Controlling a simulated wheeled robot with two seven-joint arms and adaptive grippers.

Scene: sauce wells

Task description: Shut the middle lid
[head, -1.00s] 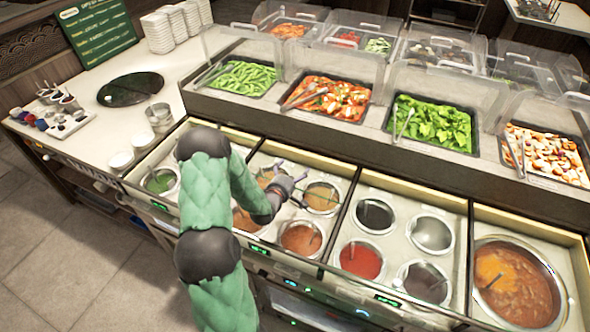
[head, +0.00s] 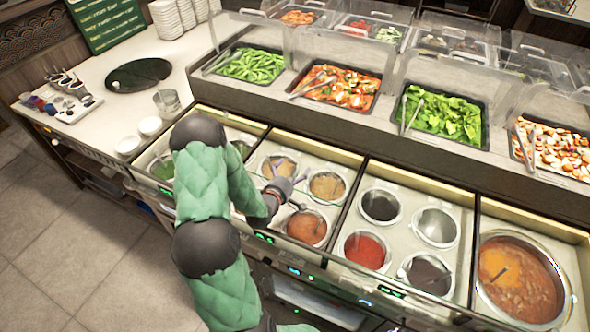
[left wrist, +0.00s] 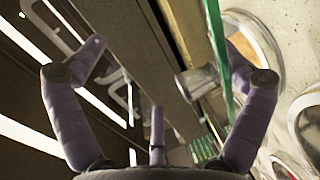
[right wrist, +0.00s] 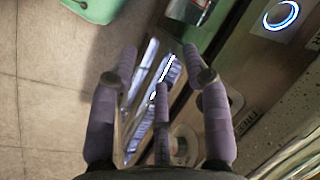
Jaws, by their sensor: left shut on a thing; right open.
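My left gripper (head: 284,186) is over the second well from the left, which holds several round sauce pots. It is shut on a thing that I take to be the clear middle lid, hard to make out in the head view. In the left wrist view, a thin green glass edge (left wrist: 215,45) and a grey metal piece (left wrist: 197,80) lie close to one finger of that gripper (left wrist: 168,58). How far the lid stands open is unclear. My right gripper (right wrist: 160,62) is open and empty, low beside the counter front; the head view does not show it.
A soup pot (head: 520,277) sits in the far right well. Behind the wells are food trays such as the green leaves (head: 443,117) under clear guards. A tray of small cups (head: 62,98) and white bowls (head: 150,126) stand at the left.

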